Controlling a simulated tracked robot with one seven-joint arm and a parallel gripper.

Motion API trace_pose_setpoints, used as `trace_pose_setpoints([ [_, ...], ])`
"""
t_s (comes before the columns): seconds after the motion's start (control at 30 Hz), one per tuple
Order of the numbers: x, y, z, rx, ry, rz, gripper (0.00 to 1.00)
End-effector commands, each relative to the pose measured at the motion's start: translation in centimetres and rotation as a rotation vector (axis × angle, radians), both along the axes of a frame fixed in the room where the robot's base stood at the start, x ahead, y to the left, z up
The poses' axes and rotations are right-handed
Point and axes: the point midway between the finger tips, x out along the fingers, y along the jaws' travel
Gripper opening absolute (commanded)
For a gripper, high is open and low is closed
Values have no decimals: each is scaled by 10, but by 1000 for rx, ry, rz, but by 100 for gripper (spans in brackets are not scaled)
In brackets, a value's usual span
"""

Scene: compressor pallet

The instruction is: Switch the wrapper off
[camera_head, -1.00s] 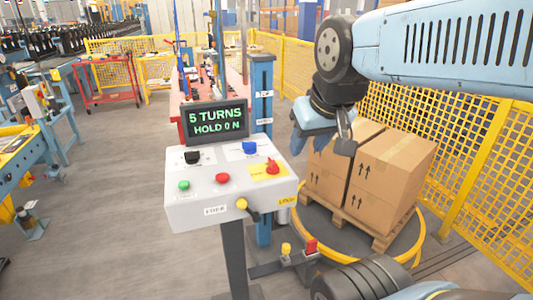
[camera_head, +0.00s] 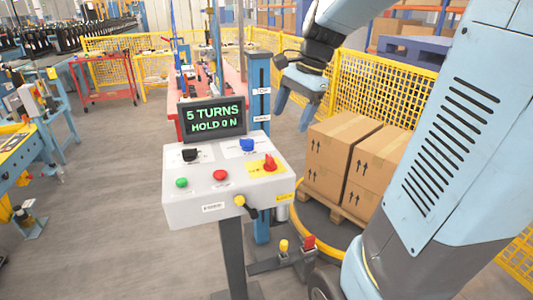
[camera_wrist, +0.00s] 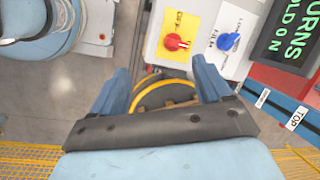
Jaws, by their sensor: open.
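The wrapper's control box (camera_head: 225,208) is a light grey panel on a post in the head view. Its screen (camera_head: 214,118) reads "5 TURNS HOLD 0 N". A red rotary switch (camera_head: 270,163) sits on a yellow plate at the panel's right; it also shows in the wrist view (camera_wrist: 174,42). Next to it are a blue knob (camera_head: 247,145), a black knob (camera_head: 190,155), a green button (camera_head: 182,183) and a red button (camera_head: 220,175). My gripper (camera_head: 297,106) is open and empty, above and right of the panel. In the wrist view its fingers (camera_wrist: 163,85) lie below the switch, apart from it.
Stacked cartons (camera_head: 350,160) stand on a pallet on the turntable, right of the panel. A blue mast (camera_head: 259,100) rises behind the box. Yellow mesh fencing (camera_head: 384,90) closes the right side. A yellow-knobbed lever (camera_head: 240,201) juts from the panel's front.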

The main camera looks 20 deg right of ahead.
Motion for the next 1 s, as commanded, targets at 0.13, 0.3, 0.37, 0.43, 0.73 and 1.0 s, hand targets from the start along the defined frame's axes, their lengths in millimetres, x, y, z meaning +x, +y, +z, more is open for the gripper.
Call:
trace_pose_setpoints([
  [0.13, 31, -12, -10, 71, 124, -196, 78],
  [0.3, 52, -21, -18, 116, 214, -344, 78],
  [0.37, 55, -23, -20, 124, 232, -374, 78],
  [0.43, 58, -24, -22, 130, 246, -395, 78],
  [0.73, 58, -12, -50, 132, 255, -403, 78],
  [1.0, 59, 6, -94, 131, 253, -401, 78],
])
